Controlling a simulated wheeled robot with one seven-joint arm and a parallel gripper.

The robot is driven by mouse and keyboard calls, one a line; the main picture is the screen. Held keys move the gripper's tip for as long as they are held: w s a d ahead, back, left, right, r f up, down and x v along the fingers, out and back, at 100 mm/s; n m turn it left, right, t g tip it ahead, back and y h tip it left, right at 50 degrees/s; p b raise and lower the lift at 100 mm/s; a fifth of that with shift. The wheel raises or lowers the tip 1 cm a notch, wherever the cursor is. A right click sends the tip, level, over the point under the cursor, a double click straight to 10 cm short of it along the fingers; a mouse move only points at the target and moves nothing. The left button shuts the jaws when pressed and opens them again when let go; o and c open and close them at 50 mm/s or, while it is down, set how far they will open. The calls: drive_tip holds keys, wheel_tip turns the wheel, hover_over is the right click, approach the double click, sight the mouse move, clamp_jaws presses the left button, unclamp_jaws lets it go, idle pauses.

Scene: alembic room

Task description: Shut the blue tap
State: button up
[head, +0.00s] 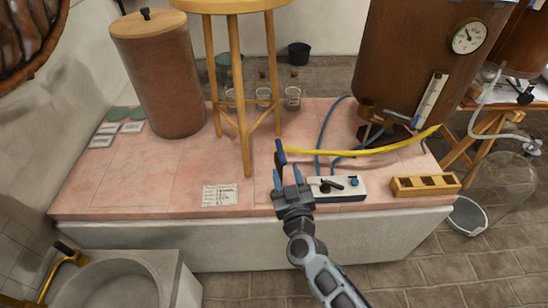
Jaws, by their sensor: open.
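A small blue tap (354,182) sits on the right part of a low white block (345,194) near the front edge of the pink tiled top. A black lever or tap (327,185) is beside it on the same block. Whether the blue tap is turned open or shut is too small to tell. My gripper (292,165) is over the front of the top, to the left of the white block and apart from the blue tap. Its blue-tipped fingers are open, with nothing seen between them.
A yellow hose (360,152) and blue hoses (321,135) run behind the block. A wooden holder (425,186) lies to its right, a label card (220,195) to the left. A wooden stool (239,80) and copper vessel (405,60) stand behind. A stone basin (115,278) is front left.

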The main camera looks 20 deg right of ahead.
sight(282, 157)
drive_tip(key=w, duration=0.3)
drive_tip(key=w+d+b, duration=0.1)
drive_tip(key=w, duration=0.2)
drive_tip(key=shift+w+d, duration=0.15)
drive_tip(key=shift+w, duration=0.15)
drive_tip(key=shift+c, duration=0.2)
clamp_jaws()
